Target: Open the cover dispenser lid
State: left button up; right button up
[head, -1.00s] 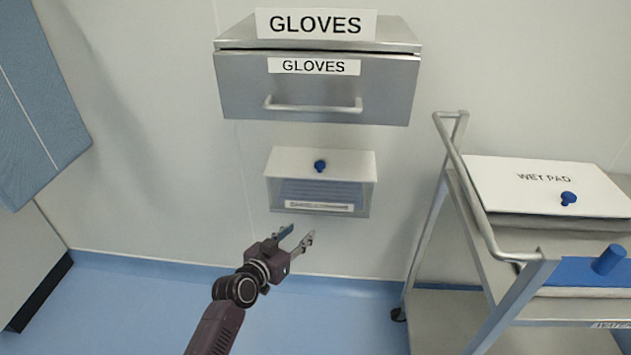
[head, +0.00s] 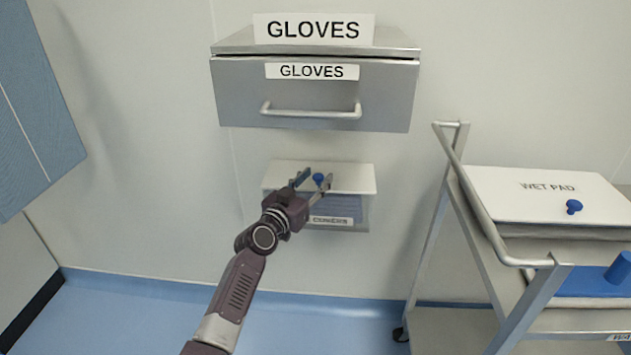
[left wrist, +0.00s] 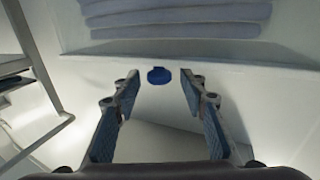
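The cover dispenser (head: 350,178) is a small wall box with a white lid and a clear front, with blue folded covers inside. Its lid looks closed. A blue knob (head: 318,179) sits on the lid. My left gripper (head: 312,180) is open, with one finger on each side of the knob in the head view. In the left wrist view the knob (left wrist: 159,76) shows between and just beyond the open fingertips (left wrist: 160,82), apart from both. The folded covers (left wrist: 175,18) show at the top of that view. My right gripper is not in view.
A metal GLOVES drawer box (head: 315,95) with a bar handle hangs on the wall above the dispenser. A metal cart (head: 470,220) with a WET PAD box (head: 520,190) stands at the right. The floor below the dispenser is clear.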

pick_arm(q)
jog(key=shift+w, duration=0.1)
grip_shut()
dwell(0.3)
